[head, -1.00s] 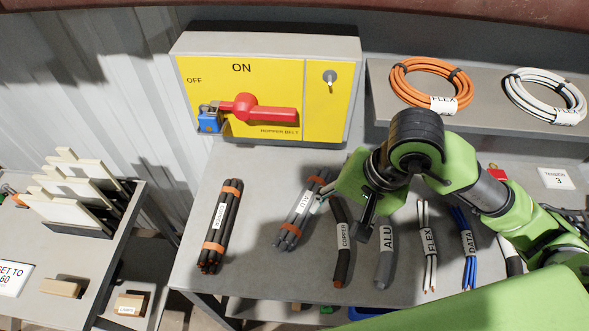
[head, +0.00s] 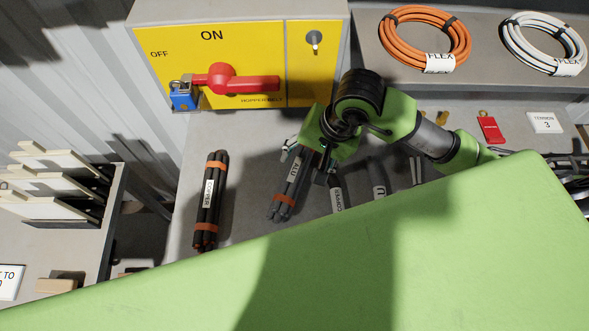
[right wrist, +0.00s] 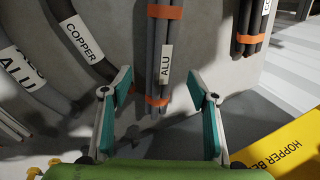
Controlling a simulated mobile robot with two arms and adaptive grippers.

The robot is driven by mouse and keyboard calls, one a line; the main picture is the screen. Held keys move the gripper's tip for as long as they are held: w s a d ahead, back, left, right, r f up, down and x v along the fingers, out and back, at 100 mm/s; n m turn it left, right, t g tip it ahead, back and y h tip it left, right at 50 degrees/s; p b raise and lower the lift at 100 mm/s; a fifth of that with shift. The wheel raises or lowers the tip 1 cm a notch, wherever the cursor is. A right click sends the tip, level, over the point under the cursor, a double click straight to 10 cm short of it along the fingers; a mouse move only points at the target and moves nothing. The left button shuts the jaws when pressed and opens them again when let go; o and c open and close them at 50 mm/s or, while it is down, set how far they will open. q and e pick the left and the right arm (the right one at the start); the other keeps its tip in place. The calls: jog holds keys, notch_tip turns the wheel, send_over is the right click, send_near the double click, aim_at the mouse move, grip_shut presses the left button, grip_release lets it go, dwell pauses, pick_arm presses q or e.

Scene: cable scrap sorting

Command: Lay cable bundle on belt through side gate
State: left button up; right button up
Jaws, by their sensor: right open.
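The ALU cable bundle (head: 284,199), grey with orange bands and a white label, lies on the grey bench in the head view. It also shows in the right wrist view (right wrist: 161,55). My right gripper (head: 309,157) is at the bundle's far end. In the right wrist view its fingers (right wrist: 160,85) are spread, with the bundle showing between them; I cannot tell whether they touch it. A second bundle (head: 207,218), black with orange bands, lies to the left. No belt or side gate is visible. My left gripper is out of view.
A yellow switch panel (head: 190,50) with a red handle (head: 240,83) and blue padlock (head: 183,97) stands behind the bench. Single cable pieces, one labelled COPPER (right wrist: 75,35), lie close beside the ALU bundle. My green body part hides the bench's near side.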

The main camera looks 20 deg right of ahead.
aim_at(297, 170)
jog(key=shift+w+a+f, duration=0.15)
jog(key=shift+f, duration=0.45)
jog(key=shift+a+f+p, duration=0.1)
jog(key=shift+f+p, duration=0.25)
jog(key=shift+p, duration=0.05)
jog(key=p+x, duration=0.1)
jog(key=x, duration=0.2)
jog(key=shift+w+a+f, duration=0.1)
jog(key=shift+f, duration=0.1)
jog(key=shift+w+f, duration=0.15)
jog(key=shift+f, duration=0.3)
jog(key=shift+r, duration=0.1)
grip_shut()
